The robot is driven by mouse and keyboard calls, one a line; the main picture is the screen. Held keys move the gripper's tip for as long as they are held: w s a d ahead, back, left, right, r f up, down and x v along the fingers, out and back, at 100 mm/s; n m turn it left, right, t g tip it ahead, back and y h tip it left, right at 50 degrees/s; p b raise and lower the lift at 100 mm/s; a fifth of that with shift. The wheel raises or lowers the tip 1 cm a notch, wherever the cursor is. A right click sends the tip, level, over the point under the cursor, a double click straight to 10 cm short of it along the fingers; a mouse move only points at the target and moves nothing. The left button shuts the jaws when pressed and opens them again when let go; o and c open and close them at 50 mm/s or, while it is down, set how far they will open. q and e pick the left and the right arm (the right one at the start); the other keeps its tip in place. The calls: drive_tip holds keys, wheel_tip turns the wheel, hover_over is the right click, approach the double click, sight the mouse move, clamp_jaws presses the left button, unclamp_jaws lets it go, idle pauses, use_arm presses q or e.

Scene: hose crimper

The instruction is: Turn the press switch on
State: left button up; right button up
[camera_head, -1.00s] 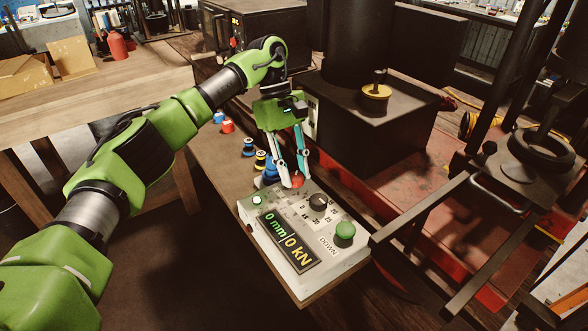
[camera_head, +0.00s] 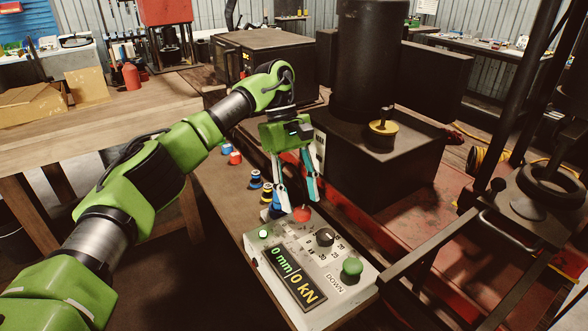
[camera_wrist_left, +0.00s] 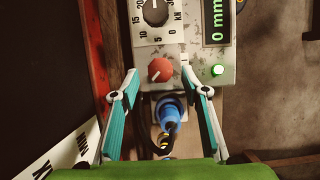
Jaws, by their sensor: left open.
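The press control box (camera_head: 285,244) sits on a bench, with a red rotary switch (camera_head: 302,213) at its far edge. The switch also shows in the left wrist view (camera_wrist_left: 160,70), its pale mark slanted. The small lamp (camera_head: 263,234) glows green, and the display (camera_head: 293,278) is lit with "0 mm" and "0 kN". My left gripper (camera_head: 297,202) is open and empty just above the red switch. In the left wrist view its fingertips (camera_wrist_left: 158,74) are either side of the switch, apart from it. My right gripper is not in view.
A black dial (camera_head: 324,237) and a green DOWN button (camera_head: 352,267) are on the box. A blue plug (camera_wrist_left: 168,110) is at its edge. Several coloured spools (camera_head: 255,180) stand behind, left of the dark press (camera_head: 375,150). Dark bars cross at the right.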

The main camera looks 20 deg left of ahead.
use_arm(q)
drive_tip(key=v, duration=0.9)
drive_tip(key=shift+r, duration=0.25)
drive_tip(key=shift+w, duration=0.1)
